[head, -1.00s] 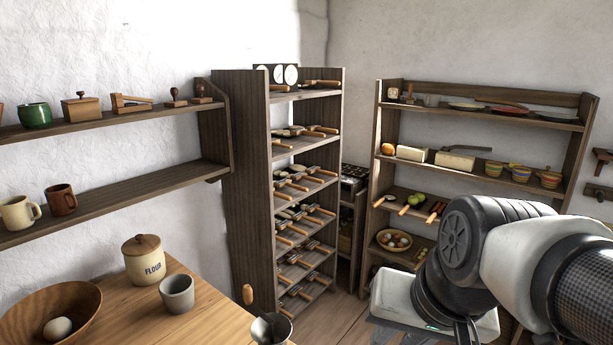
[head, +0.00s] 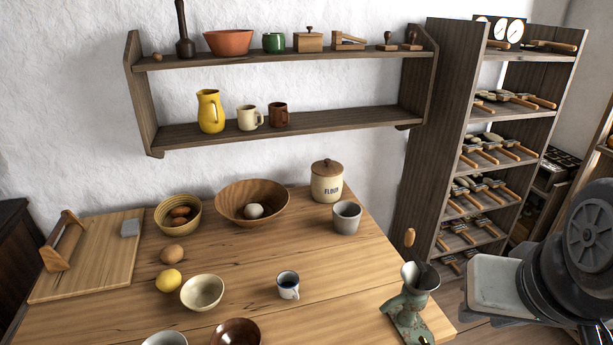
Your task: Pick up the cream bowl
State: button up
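The cream bowl (head: 202,293) stands upright on the wooden table, in front of the lemon and left of the small blue-rimmed mug. It looks empty. A second pale bowl (head: 165,339) is cut off by the bottom edge, beside a dark brown bowl (head: 236,332). My gripper is not in view.
A lemon (head: 169,280) and a brown egg (head: 172,254) lie close behind the cream bowl. The mug (head: 288,284) and a metal grinder (head: 410,305) stand to its right. A cutting board (head: 100,265) is at left. Bare table lies between bowl and mug.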

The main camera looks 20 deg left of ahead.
aim_at(201, 292)
jog(key=u, duration=1.7)
jog(key=i+j+u, duration=0.15)
jog(key=u, duration=0.8)
